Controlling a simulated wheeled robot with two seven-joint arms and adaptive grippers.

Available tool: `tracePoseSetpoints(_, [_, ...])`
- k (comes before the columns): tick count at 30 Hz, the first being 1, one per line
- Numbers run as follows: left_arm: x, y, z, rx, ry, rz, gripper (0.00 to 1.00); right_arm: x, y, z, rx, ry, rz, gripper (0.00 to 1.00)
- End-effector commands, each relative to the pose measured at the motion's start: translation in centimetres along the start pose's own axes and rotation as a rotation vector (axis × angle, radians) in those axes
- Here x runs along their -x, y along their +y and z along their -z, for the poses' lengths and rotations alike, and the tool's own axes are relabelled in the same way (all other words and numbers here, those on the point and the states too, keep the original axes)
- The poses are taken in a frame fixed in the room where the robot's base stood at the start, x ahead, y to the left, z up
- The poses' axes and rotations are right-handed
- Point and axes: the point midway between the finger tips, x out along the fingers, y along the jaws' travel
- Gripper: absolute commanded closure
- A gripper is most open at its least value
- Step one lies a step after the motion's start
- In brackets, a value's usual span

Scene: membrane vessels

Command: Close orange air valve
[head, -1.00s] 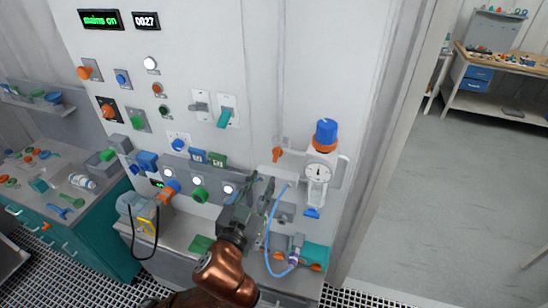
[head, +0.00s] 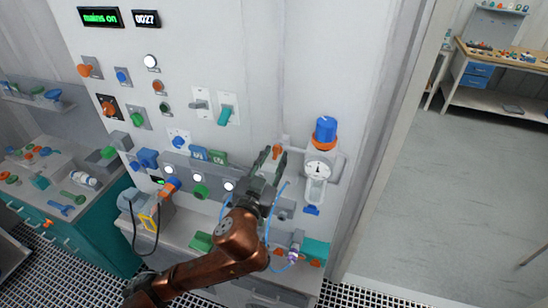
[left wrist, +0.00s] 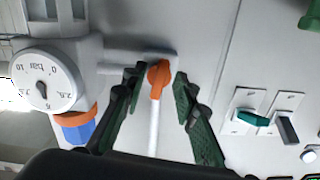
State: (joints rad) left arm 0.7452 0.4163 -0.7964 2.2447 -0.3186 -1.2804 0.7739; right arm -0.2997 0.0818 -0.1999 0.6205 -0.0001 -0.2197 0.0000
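The orange air valve (head: 277,150) is a small orange handle on the pale pipe left of the pressure gauge on the wall panel. In the left wrist view the orange handle (left wrist: 158,77) lies between the tips of my left gripper (left wrist: 160,88), with a gap on each side. My left gripper (head: 271,167) is open and empty, its fingers pointing at the panel around the valve. In the head view its fingers partly overlap the valve and pipe. My right gripper is not in view.
The pressure gauge (head: 318,170) with its blue and orange regulator knob (head: 325,132) stands close to the right of the valve. A teal switch (head: 226,115) is up to the left. A blue hose (head: 268,225) hangs below, near my gripper. A bench (head: 195,240) runs below the panel.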

Motion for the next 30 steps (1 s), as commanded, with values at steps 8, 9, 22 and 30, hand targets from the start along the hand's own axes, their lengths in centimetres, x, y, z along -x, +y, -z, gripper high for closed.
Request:
tracePoseSetpoints(8, [0.03,0.0,0.0,0.0,0.0,0.0,0.88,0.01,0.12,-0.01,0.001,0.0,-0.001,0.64])
tracePoseSetpoints(9, [0.03,0.0,0.01,0.0,0.0,0.0,0.91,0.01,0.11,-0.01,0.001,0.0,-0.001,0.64])
tracePoseSetpoints(22, [0.04,0.01,0.01,-0.001,0.0,0.0,1.0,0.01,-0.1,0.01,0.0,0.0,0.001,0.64])
tracePoseSetpoints(30, [0.03,-0.03,0.15,-0.058,-0.001,0.0,1.0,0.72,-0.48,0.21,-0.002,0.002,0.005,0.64])
